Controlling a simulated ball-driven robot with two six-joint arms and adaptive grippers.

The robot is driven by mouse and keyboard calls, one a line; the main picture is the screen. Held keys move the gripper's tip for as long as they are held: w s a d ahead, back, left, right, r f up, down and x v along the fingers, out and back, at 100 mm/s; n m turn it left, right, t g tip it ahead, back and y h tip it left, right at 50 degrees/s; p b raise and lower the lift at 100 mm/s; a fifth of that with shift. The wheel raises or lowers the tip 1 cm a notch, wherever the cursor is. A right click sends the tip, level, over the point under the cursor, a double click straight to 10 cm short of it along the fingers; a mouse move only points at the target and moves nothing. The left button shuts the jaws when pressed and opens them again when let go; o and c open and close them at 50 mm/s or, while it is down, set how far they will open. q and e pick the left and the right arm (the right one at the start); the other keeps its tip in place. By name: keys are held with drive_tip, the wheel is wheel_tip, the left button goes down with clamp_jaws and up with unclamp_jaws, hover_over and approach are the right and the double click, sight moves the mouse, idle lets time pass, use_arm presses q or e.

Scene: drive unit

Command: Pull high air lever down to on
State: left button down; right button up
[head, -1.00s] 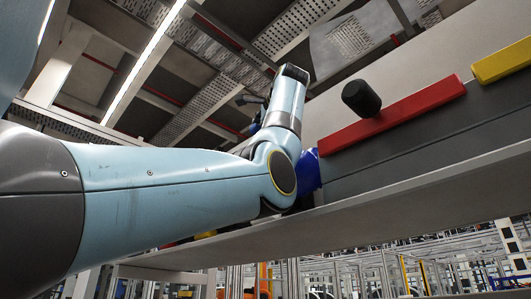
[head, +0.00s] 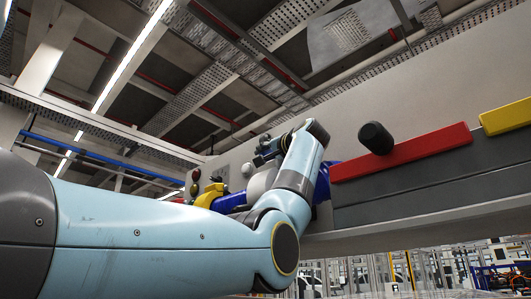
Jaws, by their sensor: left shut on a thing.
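My left arm reaches in from the left, and its dark left gripper (head: 266,152) shows small and partly hidden beyond the pale wrist link. It is shut at the wall-side panel, on what seems to be the high air lever. The lever itself is hidden by the gripper and wrist, so its angle cannot be told. A pale round knob (head: 247,170) shows just left of the gripper. My right gripper is not in view.
A grey unit (head: 415,180) runs to the right of my wrist, with a red bar (head: 405,152), a black knob (head: 376,138) and a yellow bar (head: 508,117). Blue parts (head: 323,183) sit close by my wrist. A yellow part (head: 210,194) stands left of the gripper.

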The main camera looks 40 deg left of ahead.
use_arm(q)
drive_tip(key=shift+w+f, duration=0.15)
drive_tip(key=shift+f, duration=0.2)
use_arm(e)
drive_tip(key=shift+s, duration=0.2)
use_arm(q)
drive_tip(key=c, duration=1)
unclamp_jaws()
drive_tip(key=shift+r, duration=0.1)
drive_tip(key=shift+o, duration=0.2)
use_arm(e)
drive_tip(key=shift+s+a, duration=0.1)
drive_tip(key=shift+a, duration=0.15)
use_arm(q)
drive_tip(key=shift+r, duration=0.15)
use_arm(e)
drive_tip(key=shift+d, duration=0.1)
